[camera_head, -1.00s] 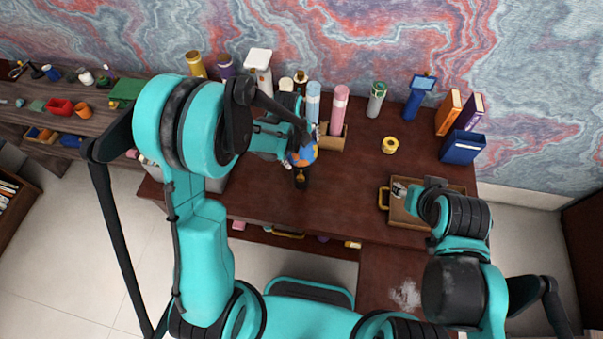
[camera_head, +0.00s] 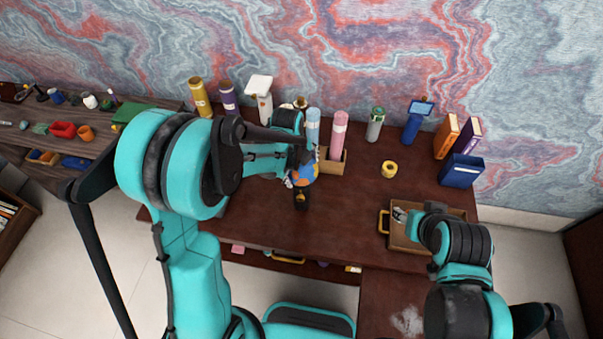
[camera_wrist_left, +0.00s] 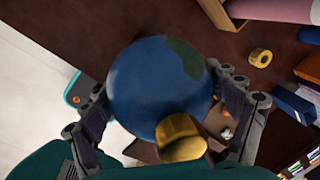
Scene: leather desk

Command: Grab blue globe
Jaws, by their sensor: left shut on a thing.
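The blue globe (camera_head: 303,172) has orange land patches and a black and gold base (camera_head: 300,198). In the head view it is at the middle of the dark desk, partly covered by my left arm. My left gripper (camera_head: 293,176) is at the globe. In the left wrist view the globe (camera_wrist_left: 160,85) fills the middle, with the fingers of my left gripper (camera_wrist_left: 165,112) on both sides of it, shut on it. A gold part (camera_wrist_left: 180,137) shows at its lower edge. My right gripper (camera_head: 412,215) is over a wooden tray; its fingers are too small to read.
The wooden tray (camera_head: 400,240) with a yellow handle is at the right of the desk. A yellow tape roll (camera_head: 388,169) lies behind it. Pink (camera_head: 338,135) and blue tubes stand in a holder behind the globe. Books and a blue box (camera_head: 461,171) stand at the back right.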

